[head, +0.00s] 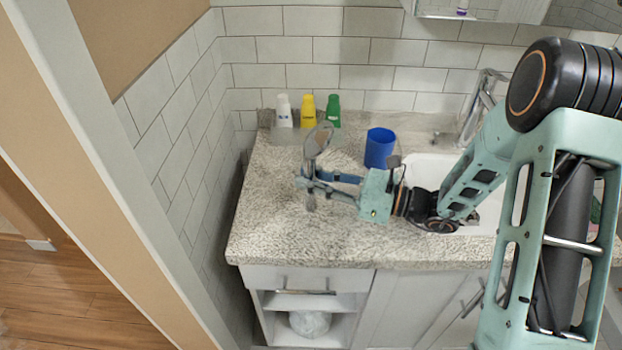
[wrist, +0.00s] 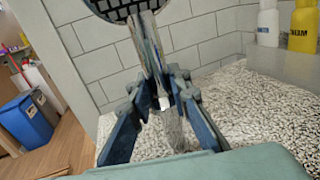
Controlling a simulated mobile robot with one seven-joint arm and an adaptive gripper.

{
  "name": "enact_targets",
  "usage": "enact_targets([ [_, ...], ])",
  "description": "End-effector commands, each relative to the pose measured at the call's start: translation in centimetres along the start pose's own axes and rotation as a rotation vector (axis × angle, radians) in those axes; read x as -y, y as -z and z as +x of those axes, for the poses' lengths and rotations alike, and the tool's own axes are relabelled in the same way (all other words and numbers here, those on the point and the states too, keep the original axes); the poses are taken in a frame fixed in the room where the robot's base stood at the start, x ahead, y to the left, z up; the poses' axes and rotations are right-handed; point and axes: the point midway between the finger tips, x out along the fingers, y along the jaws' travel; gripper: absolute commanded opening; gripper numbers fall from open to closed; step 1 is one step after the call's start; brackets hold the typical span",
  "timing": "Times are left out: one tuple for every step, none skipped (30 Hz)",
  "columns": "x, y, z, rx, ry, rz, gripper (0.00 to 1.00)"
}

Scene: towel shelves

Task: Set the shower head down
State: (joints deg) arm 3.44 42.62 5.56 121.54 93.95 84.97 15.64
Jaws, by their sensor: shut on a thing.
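The shower head (head: 319,139) is a grey metal piece with a round, flat head on a straight handle. My gripper (head: 306,184) is shut on its handle and holds it roughly upright over the left part of the speckled counter (head: 275,230). In the wrist view the dark, dotted round face (wrist: 122,8) shows at the top edge, partly cut off. The handle runs down between the fingers of my gripper (wrist: 163,100). The lower end of the handle shows below the fingers. I cannot tell whether it touches the counter.
A white bottle (head: 284,111), a yellow bottle (head: 308,111) and a green bottle (head: 333,111) stand at the back wall. A blue cup (head: 379,148) stands behind my gripper, left of the sink (head: 425,170) and faucet (head: 478,105). The counter's front left is clear.

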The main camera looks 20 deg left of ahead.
Motion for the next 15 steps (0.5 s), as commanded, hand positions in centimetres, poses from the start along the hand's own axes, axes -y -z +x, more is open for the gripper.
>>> enact_targets([
  [0.00,-0.02,0.04,0.002,-0.001,-0.002,0.00],
  [0.00,-0.06,0.04,0.002,-0.001,-0.002,0.00],
  [0.01,-0.09,0.03,0.002,-0.001,-0.002,0.00],
  [0.01,-0.09,0.03,0.002,-0.001,-0.002,0.00],
  [0.01,-0.10,0.03,0.002,-0.001,-0.002,0.00],
  [0.01,-0.07,0.02,0.002,-0.001,-0.002,0.00],
  [0.01,-0.01,0.01,0.002,-0.001,-0.002,0.00],
  [0.01,0.10,0.01,0.002,0.000,-0.002,0.00],
  [0.02,0.27,0.00,0.002,0.000,-0.001,0.00],
  [0.02,0.38,-0.01,0.002,0.000,-0.001,0.00],
  [0.02,0.35,-0.02,0.000,0.000,-0.001,0.19],
  [0.01,0.30,-0.01,0.000,0.000,-0.001,0.24],
  [0.01,0.30,-0.01,0.000,0.000,-0.001,0.27],
  [0.01,0.30,-0.01,0.000,0.000,-0.001,0.30],
  [0.01,0.29,-0.01,0.000,0.000,-0.001,0.35],
])
